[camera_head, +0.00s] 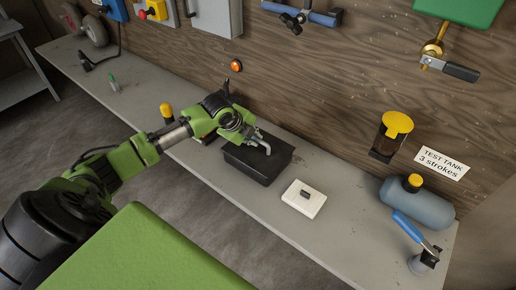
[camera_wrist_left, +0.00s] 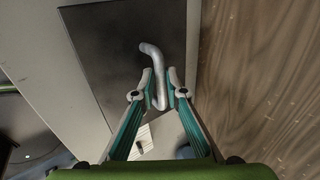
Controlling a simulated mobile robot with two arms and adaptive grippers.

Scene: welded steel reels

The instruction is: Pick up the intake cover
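The intake cover is most likely the black box-shaped lid (camera_head: 272,175) with a bent grey metal handle (camera_head: 264,146), on the grey bench in the head view. In the left wrist view, the flat dark top (camera_wrist_left: 112,60) and the handle (camera_wrist_left: 158,88) fill the middle. My left gripper (camera_head: 254,139) is at the handle, above the dark top. In the wrist view its fingertips (camera_wrist_left: 160,78) stand on either side of the handle, with a small gap showing. The cover sits on the bench. My right gripper is not in view.
A white block (camera_head: 304,198) lies right of the cover on the bench (camera_head: 345,235). Further right are a blue-grey tank (camera_head: 418,206) and a blue-handled tool (camera_head: 410,228). A wooden wall (camera_head: 320,90) stands close behind. A yellow-topped item (camera_head: 167,111) stands left.

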